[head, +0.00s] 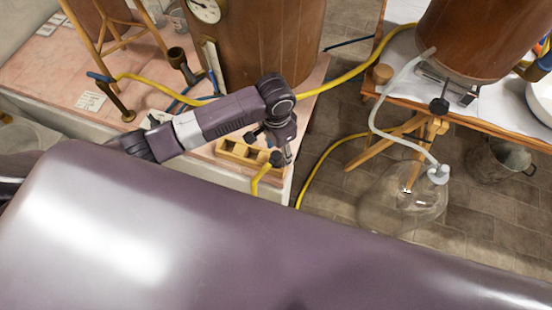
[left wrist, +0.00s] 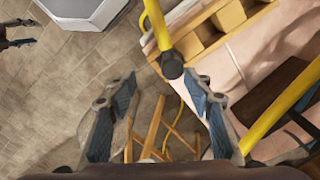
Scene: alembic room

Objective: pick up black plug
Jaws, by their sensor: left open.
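The black plug (head: 277,158) caps the end of a yellow hose (head: 260,177), at the front edge of the pink-topped bench. It also shows in the left wrist view (left wrist: 172,65), at the top of the gap between the fingertips. My left gripper (head: 275,146) is open, right by the plug. In the left wrist view, its fingers (left wrist: 161,77) stand apart and look empty. Whether a finger touches the plug I cannot tell. A dark two-pronged shape (left wrist: 16,35) at the left edge of that view may be my right gripper; its jaws are unclear.
A wooden rack (head: 240,157) sits on the bench (head: 60,80) beside the plug. A copper vat (head: 265,40) stands behind my arm. A glass vessel (head: 385,205) stands on the tiled floor to the right. Yellow hoses cross the bench and floor.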

